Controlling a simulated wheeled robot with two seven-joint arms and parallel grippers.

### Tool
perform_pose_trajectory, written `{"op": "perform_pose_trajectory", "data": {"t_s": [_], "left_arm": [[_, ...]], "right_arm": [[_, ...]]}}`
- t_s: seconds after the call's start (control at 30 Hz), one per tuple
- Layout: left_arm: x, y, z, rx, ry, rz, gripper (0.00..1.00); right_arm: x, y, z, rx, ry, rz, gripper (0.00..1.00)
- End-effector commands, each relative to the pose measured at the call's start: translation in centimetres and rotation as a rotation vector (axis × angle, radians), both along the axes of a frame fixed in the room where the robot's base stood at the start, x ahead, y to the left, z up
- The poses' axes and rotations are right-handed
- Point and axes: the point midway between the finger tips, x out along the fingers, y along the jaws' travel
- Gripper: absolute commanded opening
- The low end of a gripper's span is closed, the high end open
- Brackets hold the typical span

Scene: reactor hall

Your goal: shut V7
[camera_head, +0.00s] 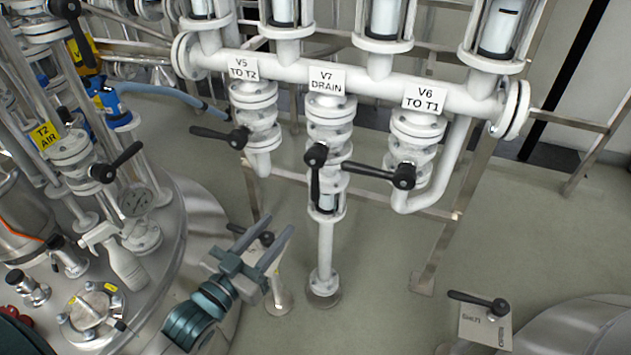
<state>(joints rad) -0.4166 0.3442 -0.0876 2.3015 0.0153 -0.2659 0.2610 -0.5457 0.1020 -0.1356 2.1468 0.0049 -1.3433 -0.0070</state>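The V7 DRAIN valve (329,133) hangs in the middle of the white manifold, under its label (327,80). Its black handle (316,172) points down, in line with the vertical drain pipe. My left gripper (279,226) comes in from the lower left, below and left of the V7 handle and apart from it in the picture. Its two grey fingers are spread, with nothing seen held between them. My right gripper is not in view.
V5's handle (219,136) and V6's handle (380,174) lie crosswise, flanking V7; V6's reaches close to V7's. Another black lever (250,233) shows behind my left gripper. A steel tank with fittings and a spray bottle (124,262) stands left.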

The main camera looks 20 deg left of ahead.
Motion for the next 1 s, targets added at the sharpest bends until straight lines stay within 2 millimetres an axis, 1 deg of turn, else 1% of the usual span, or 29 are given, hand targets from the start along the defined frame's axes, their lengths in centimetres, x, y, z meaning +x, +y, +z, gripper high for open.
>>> {"op": "perform_pose_trajectory", "data": {"t_s": [0.17, 0.37, 0.77, 1.0], "left_arm": [[0.9, -0.2, 0.1, 0.000, -0.002, 0.001, 0.36], [3.1, -0.7, 0.2, -0.001, -0.003, 0.000, 0.36], [9.3, -2.2, 0.1, 0.001, -0.002, 0.000, 0.36], [13.1, -3.1, 0.0, 0.001, -0.001, 0.001, 0.36]], "right_arm": [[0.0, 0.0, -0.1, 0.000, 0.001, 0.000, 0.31], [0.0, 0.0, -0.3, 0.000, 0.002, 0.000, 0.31], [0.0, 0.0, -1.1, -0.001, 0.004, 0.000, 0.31], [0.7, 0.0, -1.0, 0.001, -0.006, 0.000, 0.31]]}}
